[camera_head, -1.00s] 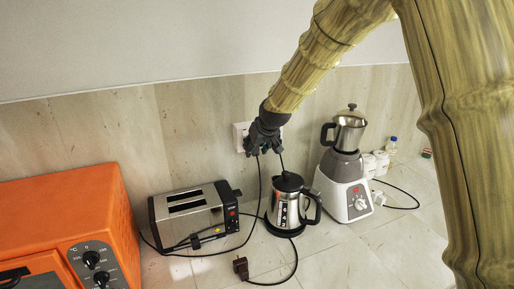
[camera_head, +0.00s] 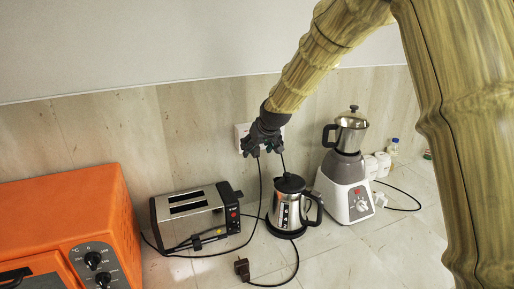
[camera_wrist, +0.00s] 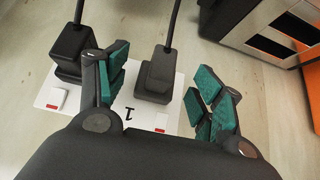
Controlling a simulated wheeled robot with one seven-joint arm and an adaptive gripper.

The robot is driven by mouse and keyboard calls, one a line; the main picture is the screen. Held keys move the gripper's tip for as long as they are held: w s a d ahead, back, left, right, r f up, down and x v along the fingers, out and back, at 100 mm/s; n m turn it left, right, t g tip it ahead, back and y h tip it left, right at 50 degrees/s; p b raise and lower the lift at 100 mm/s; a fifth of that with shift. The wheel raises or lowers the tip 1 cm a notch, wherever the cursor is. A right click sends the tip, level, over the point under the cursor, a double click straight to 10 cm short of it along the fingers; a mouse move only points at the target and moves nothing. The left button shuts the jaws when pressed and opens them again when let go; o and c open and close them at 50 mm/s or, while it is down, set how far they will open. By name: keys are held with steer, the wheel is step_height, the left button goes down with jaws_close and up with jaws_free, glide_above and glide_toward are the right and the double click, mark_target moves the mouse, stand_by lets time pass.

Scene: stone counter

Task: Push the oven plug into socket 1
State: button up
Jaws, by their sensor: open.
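In the wrist view, the white socket plate (camera_wrist: 66,105) is on the wall, with the printed "1" beside its right-hand socket. A dark plug (camera_wrist: 158,72) with its cord stands at that socket; its cord appears to be the one running past the toaster towards the orange oven (camera_head: 75,215). Whether it is fully seated, I cannot tell. My gripper (camera_wrist: 162,92) is open, its green-padded fingers on either side of this plug with gaps showing. A second dark plug (camera_wrist: 74,46) is at the other socket, left of my left finger. In the head view, my gripper (camera_head: 262,140) hides most of the plate.
A loose plug (camera_head: 241,268) lies on the counter in front. Cords cross the counter. The front right of the counter is clear.

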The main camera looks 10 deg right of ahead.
steer(key=v, duration=1.2)
